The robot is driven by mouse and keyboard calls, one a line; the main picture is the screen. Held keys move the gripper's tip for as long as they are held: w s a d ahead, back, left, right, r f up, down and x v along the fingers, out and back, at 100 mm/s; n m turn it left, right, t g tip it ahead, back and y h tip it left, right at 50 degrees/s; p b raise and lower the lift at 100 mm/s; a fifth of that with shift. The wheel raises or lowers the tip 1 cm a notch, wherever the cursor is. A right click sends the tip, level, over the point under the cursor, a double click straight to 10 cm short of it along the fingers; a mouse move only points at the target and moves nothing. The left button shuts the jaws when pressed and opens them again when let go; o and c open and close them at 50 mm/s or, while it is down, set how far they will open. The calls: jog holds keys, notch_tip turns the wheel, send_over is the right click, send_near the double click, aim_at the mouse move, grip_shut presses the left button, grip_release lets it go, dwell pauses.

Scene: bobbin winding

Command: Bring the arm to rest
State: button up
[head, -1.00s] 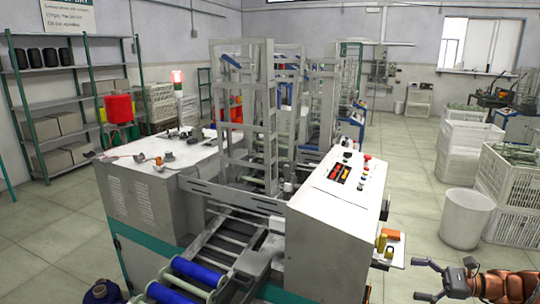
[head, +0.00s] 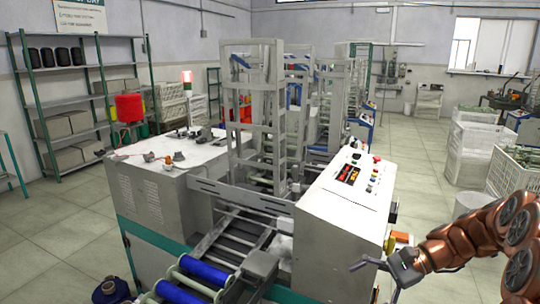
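My arm (head: 480,232), orange-brown with round grey joint caps, reaches in from the right edge of the head view. My gripper (head: 374,281) is at its left end, with its dark fingers spread apart and nothing between them. It is in front of the right end of the white control cabinet (head: 345,205). I cannot tell how far it is from the cabinet.
The winding machine has a tall grey frame (head: 231,110) and blue rollers (head: 203,269). Shelves (head: 83,107) stand at left. White crates (head: 475,150) stand at right, with floor (head: 422,185) between them and the machine.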

jog(key=s+a+n+g+h, duration=0.1)
jog(key=s+a+n+h, duration=0.25)
jog(key=s, duration=0.35)
jog(key=s+a+n+g+h, duration=0.2)
jog(key=s+a, duration=0.2)
jog(key=s, duration=0.3)
jog(key=s+d+n+t+h, duration=0.1)
jog(key=s+d+n+h, duration=0.1)
jog(key=s, duration=0.5)
jog(key=s+d+f+n+t+h, duration=0.1)
jog(key=s+d+n+h, duration=0.1)
jog(key=s+n+h, duration=0.2)
jog(key=shift+s+d+h, duration=0.25)
jog(key=shift+s+h, duration=0.2)
jog(key=shift+s, duration=1.25)
jog(key=shift+f, duration=0.1)
jog(key=shift+c, duration=0.4)
